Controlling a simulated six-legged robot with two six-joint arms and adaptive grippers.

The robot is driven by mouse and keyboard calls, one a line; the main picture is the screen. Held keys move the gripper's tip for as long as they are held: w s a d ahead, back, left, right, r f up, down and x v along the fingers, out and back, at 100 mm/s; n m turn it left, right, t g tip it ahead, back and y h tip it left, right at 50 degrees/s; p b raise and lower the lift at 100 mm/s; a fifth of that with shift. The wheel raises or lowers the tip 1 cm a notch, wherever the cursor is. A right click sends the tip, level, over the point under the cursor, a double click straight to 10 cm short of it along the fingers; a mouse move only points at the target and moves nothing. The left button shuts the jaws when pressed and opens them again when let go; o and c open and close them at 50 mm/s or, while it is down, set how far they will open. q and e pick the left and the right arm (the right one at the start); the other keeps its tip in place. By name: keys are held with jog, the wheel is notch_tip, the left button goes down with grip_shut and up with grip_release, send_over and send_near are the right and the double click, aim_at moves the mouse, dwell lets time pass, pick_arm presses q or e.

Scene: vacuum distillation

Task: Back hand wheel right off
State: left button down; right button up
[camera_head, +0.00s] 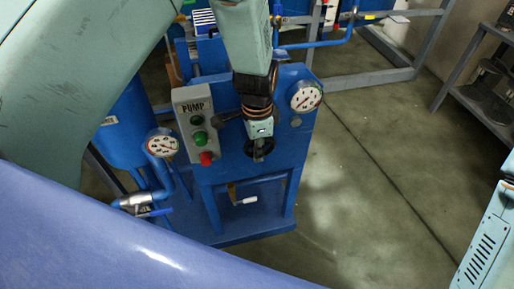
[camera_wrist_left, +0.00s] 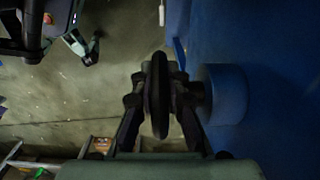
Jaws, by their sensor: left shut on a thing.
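The black hand wheel (camera_head: 262,148) sits low on the front of the blue pump stand (camera_head: 228,172), under my left wrist. My left gripper (camera_head: 258,150) reaches down to it from above, and its fingers are mostly hidden by the wrist. In the left wrist view the wheel (camera_wrist_left: 158,95) stands edge-on between the two dark fingers of my left gripper (camera_wrist_left: 158,100), which are shut on it. A round blue boss (camera_wrist_left: 224,94) is beside the wheel on the blue panel.
A grey PUMP box (camera_head: 196,125) with green and red buttons is left of the wheel. Gauges flank it at left (camera_head: 162,145) and right (camera_head: 305,97). A white-ended lever (camera_head: 245,200) is below. Open floor (camera_head: 370,190) lies to the right, with a shelf (camera_head: 485,75) beyond.

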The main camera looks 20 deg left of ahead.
pick_arm(q)
jog(key=shift+w+d, duration=0.1)
jog(key=shift+r+h+p, duration=0.1)
jog(key=shift+h+p, duration=0.2)
jog(key=shift+p, duration=0.15)
jog(key=shift+t, duration=0.3)
jog(key=shift+w+f+t+h+b, duration=0.1)
jog(key=shift+f+t+h+b, duration=0.2)
jog(key=shift+h+b, duration=0.5)
jog(key=shift+d+r+b, duration=0.1)
jog(key=shift+r+b, duration=0.1)
jog(key=shift+b, duration=0.75)
jog(key=c, duration=1.4)
grip_release()
